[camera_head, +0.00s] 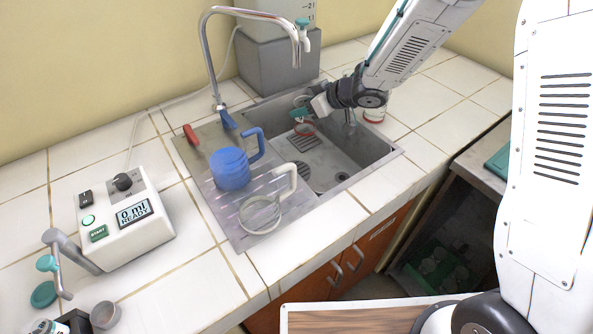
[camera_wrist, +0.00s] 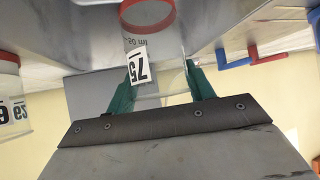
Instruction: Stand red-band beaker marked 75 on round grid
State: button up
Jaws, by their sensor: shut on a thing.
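The beaker marked 75 (camera_wrist: 137,68), clear with a red band, is between the green fingertips of my gripper (camera_wrist: 163,88) in the wrist view. My gripper is shut on it. In the head view my gripper (camera_head: 303,115) is over the sink, and the beaker's red band (camera_head: 305,129) shows just below the fingertips. A dark slotted grid (camera_head: 303,143) lies on the sink floor near it, and another slotted patch (camera_head: 287,173) lies nearer. I cannot tell which is the round grid, or whether the beaker touches the floor.
Another red-banded beaker (camera_head: 374,114) stands on the tiles right of the sink; a numbered beaker (camera_wrist: 10,100) shows at left in the wrist view. A blue jug (camera_head: 230,170) and clear jug (camera_head: 261,214) stand on the drainboard. The faucet (camera_head: 207,60) arches over the sink's left side.

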aim_at(297, 124)
jog(key=s+a+f+n+g, duration=0.1)
jog(key=s+f+n+g+y, duration=0.1)
jog(key=n, duration=0.1)
jog(key=s+a+f+n+g+y, duration=0.1)
jog(key=s+n+g, duration=0.1)
jog(key=shift+a, duration=0.3)
jog(key=shift+s+f, duration=0.2)
jog(key=shift+f, duration=4.7)
jog(key=shift+f, duration=0.1)
jog(key=o, duration=1)
